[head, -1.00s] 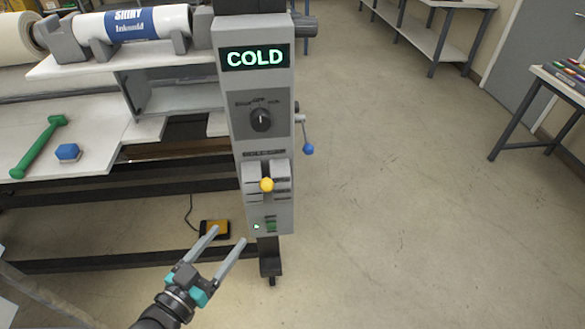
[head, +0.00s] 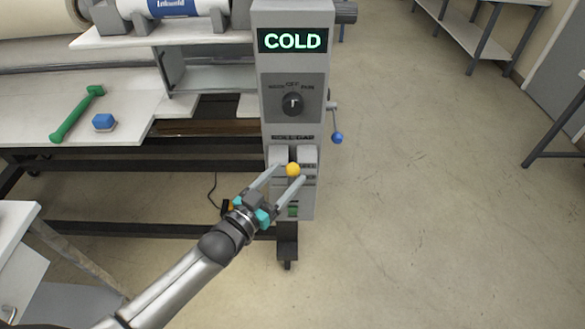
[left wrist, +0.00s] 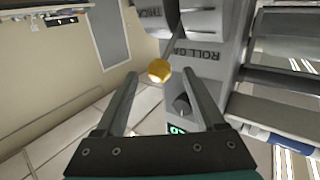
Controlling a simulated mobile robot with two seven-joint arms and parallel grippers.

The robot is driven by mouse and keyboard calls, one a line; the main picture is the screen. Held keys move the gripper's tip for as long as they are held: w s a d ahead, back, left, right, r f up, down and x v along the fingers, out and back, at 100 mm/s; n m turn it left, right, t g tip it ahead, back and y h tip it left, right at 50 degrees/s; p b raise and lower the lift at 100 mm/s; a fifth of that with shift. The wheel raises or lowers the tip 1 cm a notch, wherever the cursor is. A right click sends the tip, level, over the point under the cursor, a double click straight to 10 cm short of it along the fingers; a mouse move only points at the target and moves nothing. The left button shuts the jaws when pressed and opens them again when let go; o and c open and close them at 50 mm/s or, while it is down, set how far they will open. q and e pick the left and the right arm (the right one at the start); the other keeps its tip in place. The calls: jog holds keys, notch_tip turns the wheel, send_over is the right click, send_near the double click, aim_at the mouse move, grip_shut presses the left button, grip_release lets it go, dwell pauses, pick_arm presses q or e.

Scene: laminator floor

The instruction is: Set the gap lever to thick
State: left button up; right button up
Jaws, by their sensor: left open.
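The gap lever ends in a yellow ball knob (head: 293,169) low on the grey control column (head: 290,60), in a slotted plate under a label. My left gripper (head: 290,174) is open, with its fingertips on either side of the yellow knob in the head view. In the left wrist view the knob (left wrist: 158,70) appears between the two fingertips, around their level, and nothing is gripped. There the panel is upside down, with "ROLL GA" and part of "THICK" legible; the lever's exact slot position is hard to tell. My right gripper is not in view.
Above the lever are a mode dial (head: 292,104) and a green "COLD" display (head: 292,40). A blue-knobbed crank (head: 337,138) juts from the column's right side.

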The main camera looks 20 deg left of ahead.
aim_at(288, 174)
pick_arm(q)
jog(key=shift+x, duration=1.7)
grip_shut()
